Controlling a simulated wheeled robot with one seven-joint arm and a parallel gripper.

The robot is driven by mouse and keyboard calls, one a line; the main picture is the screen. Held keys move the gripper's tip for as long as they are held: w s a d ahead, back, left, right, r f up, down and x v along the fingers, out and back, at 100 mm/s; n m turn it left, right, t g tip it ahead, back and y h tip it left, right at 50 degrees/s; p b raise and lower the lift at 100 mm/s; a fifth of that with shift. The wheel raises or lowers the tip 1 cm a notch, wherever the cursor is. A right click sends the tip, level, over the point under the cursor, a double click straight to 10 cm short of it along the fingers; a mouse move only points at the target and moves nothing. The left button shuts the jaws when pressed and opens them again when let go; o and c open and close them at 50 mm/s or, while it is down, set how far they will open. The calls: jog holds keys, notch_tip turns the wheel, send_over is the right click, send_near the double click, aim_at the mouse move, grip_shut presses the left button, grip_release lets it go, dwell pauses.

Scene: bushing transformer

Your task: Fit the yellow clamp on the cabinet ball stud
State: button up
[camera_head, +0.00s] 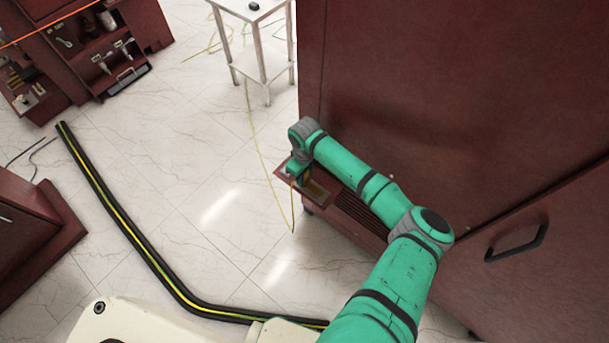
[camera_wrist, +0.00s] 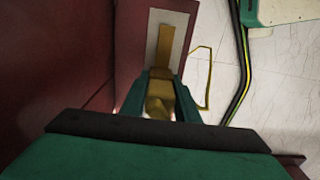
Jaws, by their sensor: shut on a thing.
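A thin yellow cable (camera_wrist: 209,80) loops beside the fingers. I cannot make out the ball stud; the fingers and clamp may hide it.
The cabinet wall and its vent grille (camera_head: 360,211) are close to my arm. A black door handle (camera_head: 516,243) sticks out at the right. A black-and-yellow floor cable cover (camera_head: 130,230) runs at the left. A white stand (camera_head: 262,45) is at the back. Tiled floor is open between.

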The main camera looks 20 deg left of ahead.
jog(key=shift+f, duration=0.25)
jog(key=o, duration=1.1)
notch_tip(320, 180, up, 11)
jog(key=shift+f, duration=0.1)
